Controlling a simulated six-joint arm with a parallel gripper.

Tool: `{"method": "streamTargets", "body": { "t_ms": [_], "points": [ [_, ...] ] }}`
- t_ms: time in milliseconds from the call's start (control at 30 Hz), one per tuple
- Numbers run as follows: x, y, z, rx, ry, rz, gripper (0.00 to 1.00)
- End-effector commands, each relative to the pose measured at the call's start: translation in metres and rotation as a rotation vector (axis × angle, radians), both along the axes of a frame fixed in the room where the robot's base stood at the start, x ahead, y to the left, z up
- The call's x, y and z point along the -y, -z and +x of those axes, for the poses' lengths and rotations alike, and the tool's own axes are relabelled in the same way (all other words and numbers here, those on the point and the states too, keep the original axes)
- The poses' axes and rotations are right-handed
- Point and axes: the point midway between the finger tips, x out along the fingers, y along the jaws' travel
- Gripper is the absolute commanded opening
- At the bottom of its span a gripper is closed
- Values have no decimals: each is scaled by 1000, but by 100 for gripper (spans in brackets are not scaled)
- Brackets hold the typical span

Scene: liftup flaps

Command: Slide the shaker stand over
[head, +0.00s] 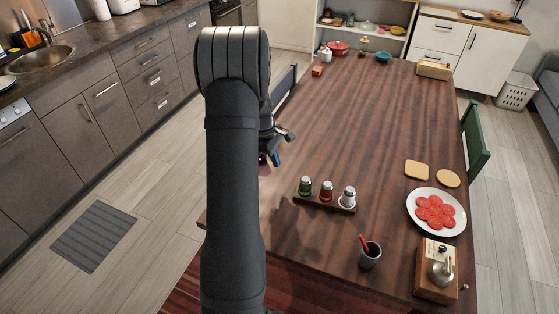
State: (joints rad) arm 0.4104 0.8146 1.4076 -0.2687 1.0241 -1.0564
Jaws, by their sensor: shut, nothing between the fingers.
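The shaker stand (325,202) is a low dark wooden tray on the near part of the wooden table. It holds three shakers with metal caps: a green one (305,187), a red one (326,191) and a white one (348,196). My gripper (277,160) is shut and empty, to the left of the stand and a little farther back, apart from it. My arm partly hides the gripper and the table's left side.
The table middle (365,110) is clear. A green chair (475,142) stands at right.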

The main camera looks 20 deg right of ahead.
Motion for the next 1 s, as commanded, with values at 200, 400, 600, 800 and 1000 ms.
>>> {"method": "streamTargets", "body": {
  "t_ms": [200,400,600,800,1000],
  "points": [
    [8,48,-9,-5,1,2,0],
    [23,70,-22,0,6,0,0],
    [38,70,-38,-1,3,-1,0],
    [42,70,-41,0,3,-1,0],
    [42,70,-41,0,3,-1,0]
  ]
}}
